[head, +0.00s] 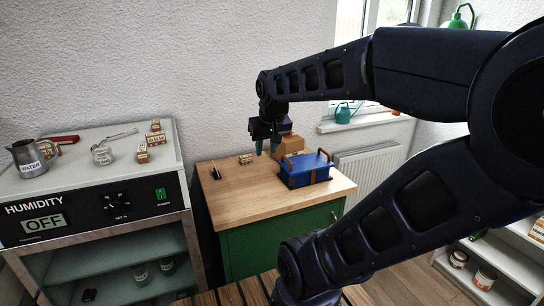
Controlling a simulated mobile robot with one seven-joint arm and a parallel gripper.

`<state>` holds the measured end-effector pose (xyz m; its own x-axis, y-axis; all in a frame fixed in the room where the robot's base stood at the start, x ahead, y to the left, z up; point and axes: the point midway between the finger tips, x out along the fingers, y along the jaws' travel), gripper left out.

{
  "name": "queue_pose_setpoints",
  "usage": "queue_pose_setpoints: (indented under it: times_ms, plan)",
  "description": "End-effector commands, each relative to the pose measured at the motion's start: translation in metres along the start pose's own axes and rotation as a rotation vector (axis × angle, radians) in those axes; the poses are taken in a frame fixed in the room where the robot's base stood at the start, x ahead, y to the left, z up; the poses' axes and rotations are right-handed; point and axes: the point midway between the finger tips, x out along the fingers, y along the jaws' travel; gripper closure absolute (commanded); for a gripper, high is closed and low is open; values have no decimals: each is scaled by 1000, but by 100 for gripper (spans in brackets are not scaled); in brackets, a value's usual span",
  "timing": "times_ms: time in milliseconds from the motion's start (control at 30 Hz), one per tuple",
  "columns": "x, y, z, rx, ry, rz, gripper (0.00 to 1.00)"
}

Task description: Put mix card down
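My gripper (267,150) is above the wooden top of the green cabinet (232,205), in front of the white wall. Its two teal fingertips point down and stand apart, and I see nothing between them. I cannot make out a mix card for certain. A small dark upright thing (216,173) stands at the left of the wooden top, too small to identify. A small pale wooden piece (246,159) with dark marks lies near the back edge, left of the gripper.
The front left of the top is clear. A humidity cabinet (110,200) at left carries a metal water jug (27,158) and several wooden pieces.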

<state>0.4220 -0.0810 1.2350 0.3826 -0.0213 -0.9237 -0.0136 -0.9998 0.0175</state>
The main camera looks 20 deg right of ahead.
Motion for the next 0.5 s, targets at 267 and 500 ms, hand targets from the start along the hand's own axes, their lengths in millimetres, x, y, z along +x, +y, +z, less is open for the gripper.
queue_pose_setpoints:
  times_ms: [267,500]
  plan:
    - [-7,0,41,-5,8,-18,67]
    - [-7,-1,44,-7,8,-21,67]
